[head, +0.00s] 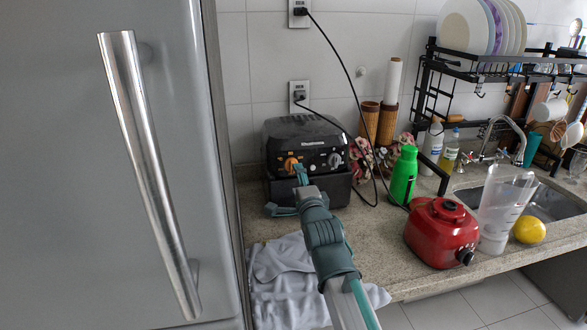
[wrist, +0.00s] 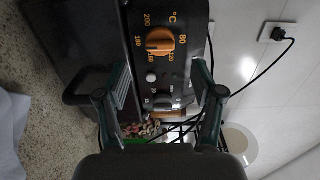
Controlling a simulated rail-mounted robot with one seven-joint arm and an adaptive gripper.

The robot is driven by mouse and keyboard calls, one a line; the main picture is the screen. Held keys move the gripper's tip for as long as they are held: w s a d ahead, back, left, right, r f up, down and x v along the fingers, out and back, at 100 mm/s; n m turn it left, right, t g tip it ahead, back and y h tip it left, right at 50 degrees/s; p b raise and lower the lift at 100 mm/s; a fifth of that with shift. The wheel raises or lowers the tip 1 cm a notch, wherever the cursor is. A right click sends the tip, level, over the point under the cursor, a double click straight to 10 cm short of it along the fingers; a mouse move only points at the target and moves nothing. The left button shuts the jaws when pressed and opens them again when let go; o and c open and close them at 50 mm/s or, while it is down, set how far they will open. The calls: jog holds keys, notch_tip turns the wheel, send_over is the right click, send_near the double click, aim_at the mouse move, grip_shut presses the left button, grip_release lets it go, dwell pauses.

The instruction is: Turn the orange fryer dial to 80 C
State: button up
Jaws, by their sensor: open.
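The orange dial (head: 291,164) is on the front panel of the black fryer (head: 322,133), at the panel's left. In the wrist view the orange dial (wrist: 160,42) shows near the top, ringed by orange numbers from 80 to 200. I cannot tell surely which number its pointer faces. My gripper (head: 291,191) is in front of the fryer's front. In the wrist view my gripper (wrist: 161,72) is open, one finger on each side of the panel in the picture, with nothing between the tips. The fingers look apart from the orange dial.
A grey dial (head: 334,160) is at the panel's right. A white cloth (head: 285,270) lies on the counter in front. A green bottle (head: 403,175), a red blender base (head: 441,232) and a clear jug (head: 503,205) stand to the right. The fridge (head: 80,190) fills the left.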

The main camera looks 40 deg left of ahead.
jog(key=p+x, duration=0.1)
jog(key=x, duration=0.5)
jog(key=shift+w+a, duration=0.25)
jog(key=shift+c, duration=0.2)
jog(key=c, duration=1.1)
